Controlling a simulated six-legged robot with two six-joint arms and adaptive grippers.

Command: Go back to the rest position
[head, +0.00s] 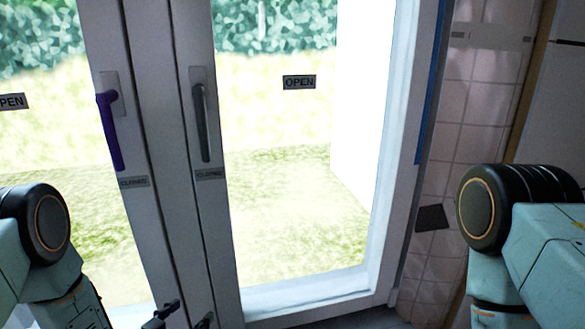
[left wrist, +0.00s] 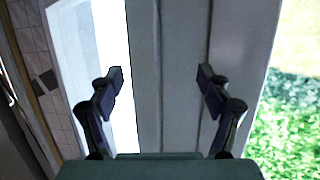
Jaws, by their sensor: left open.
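My left gripper (head: 186,314) shows only by its dark fingertips at the bottom edge of the head view, low in front of the door frames. In the left wrist view my left gripper (left wrist: 160,77) is open, with its two dark fingers wide apart and nothing between them. A pale door frame stands behind the fingers; I cannot tell how far off it is. My left arm comes in at the lower left and my right arm at the right of the head view. My right gripper is out of view.
Glazed double doors fill the head view. A purple handle (head: 110,130) and a dark grey handle (head: 202,115) hang downward on the middle frames, above "CLOSED" labels. An "OPEN" label (head: 299,82) is on the right pane. A tiled wall (head: 462,125) stands at the right.

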